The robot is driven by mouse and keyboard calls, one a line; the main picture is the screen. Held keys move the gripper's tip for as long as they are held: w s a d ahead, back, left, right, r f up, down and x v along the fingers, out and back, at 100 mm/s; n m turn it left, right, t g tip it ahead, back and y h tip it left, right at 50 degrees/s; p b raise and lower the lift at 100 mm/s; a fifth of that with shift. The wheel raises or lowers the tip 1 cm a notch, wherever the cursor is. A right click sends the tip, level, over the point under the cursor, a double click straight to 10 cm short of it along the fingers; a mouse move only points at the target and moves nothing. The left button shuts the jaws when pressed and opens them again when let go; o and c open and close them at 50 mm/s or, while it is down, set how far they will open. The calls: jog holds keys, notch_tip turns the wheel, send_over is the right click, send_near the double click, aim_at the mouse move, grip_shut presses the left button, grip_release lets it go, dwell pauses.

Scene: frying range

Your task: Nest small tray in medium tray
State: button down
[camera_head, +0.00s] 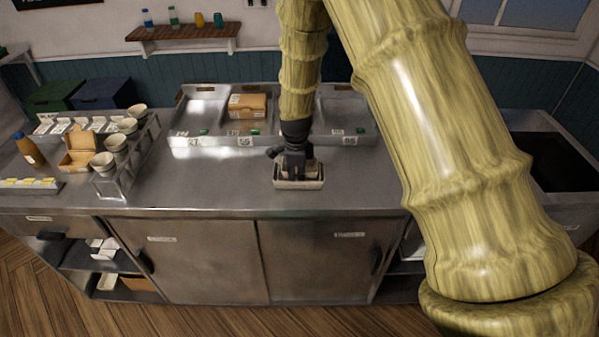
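A small-looking rectangular metal tray with a pale rim (299,185) sits on the steel counter near its front edge, in the middle of the view. My gripper (295,172) is dark and points straight down over this tray, with its fingertips at or inside the rim. Something pale shows inside the tray around the fingertips. I cannot tell whether it is a second, smaller tray. The fingers are too small and dark to tell whether they are open or shut. No other loose tray is clearly seen, and my arm hides part of the counter to the right.
Behind stand large steel bins (208,140) with number labels, one holding a cardboard box (247,106). On the left are a rack with cups (116,142), an open carton (82,150) and a brown bottle (28,150). The counter (215,185) left of the tray is clear.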

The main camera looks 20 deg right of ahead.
dwell(0.3)
jog(key=c, duration=1.6)
grip_release()
jog(key=shift+o, duration=0.2)
notch_tip(320, 180, up, 12)
jog(key=s, duration=0.1)
jog(key=shift+s+a, duration=0.25)
jog(key=shift+s, duration=0.15)
jog(key=shift+f, duration=0.15)
